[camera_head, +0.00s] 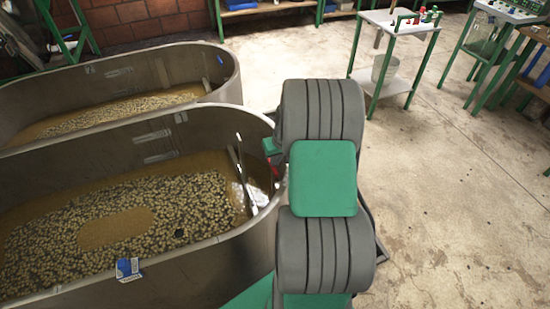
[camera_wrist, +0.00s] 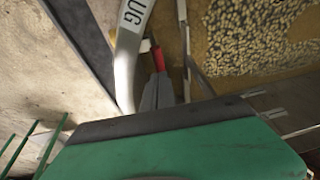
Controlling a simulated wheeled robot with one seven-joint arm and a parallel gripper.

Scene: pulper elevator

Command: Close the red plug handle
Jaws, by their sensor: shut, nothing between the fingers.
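The red plug handle (camera_wrist: 158,58) shows in the wrist view, beside the inner side of the pale curved tank rim (camera_wrist: 130,50) lettered "UG". A small red part of it shows in the head view (camera_head: 275,170), at the right end of the near tank, partly hidden by my arm. My gripper (camera_wrist: 160,78) is shut and empty. Its dark fingertips are close to the lower end of the red handle in the wrist view; I cannot tell whether they touch. In the head view my arm hides the fingers.
The near tank (camera_head: 255,240) holds brown liquid and floating beans. A metal rod (camera_head: 240,178) slants inside its right end. A second tank (camera_head: 225,75) stands behind. A white table (camera_head: 400,22) stands at the back right. The concrete floor (camera_head: 460,180) to the right is clear.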

